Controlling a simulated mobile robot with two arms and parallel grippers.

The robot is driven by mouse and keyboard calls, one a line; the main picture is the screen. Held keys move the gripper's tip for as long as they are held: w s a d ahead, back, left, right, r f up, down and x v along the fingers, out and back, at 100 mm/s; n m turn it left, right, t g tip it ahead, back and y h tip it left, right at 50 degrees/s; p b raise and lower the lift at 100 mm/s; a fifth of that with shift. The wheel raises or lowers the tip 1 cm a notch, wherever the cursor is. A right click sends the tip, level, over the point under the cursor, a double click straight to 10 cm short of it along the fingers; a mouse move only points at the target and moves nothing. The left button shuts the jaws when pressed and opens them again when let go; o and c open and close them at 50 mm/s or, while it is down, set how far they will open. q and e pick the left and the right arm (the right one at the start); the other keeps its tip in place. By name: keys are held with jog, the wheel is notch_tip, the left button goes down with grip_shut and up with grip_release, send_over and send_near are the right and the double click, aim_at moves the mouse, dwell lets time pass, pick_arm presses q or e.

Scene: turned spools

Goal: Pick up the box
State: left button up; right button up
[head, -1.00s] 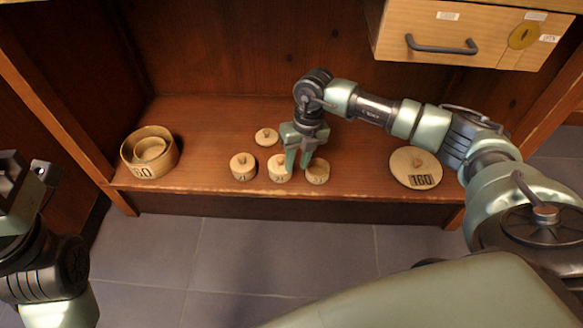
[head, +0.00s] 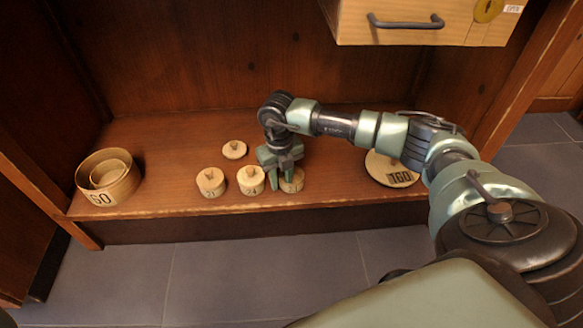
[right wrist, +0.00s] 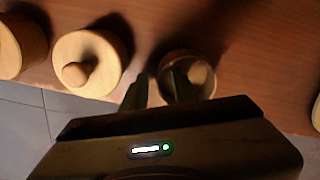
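Several small round wooden boxes with knobbed lids stand on the wooden shelf: a left one (head: 210,182), a middle one (head: 251,181), a right one (head: 293,184) and one behind (head: 234,149). Which is the task's box I cannot tell. My right gripper (head: 280,178) is open, pointing down at the right box and partly hiding it. In the right wrist view its fingers (right wrist: 157,88) are apart; one overlaps the right box (right wrist: 203,76), the other is between it and the middle box (right wrist: 90,62). Nothing is visibly held. My left gripper is out of view.
A larger open round box marked 60 (head: 122,190), with a smaller ring inside, stands at the shelf's left. A wide round lid marked 160 (head: 378,167) is at the right, partly behind my arm. A drawer (head: 420,28) hangs above. The shelf between is bare.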

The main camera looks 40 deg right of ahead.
grip_shut()
jog(key=shift+r, duration=0.2)
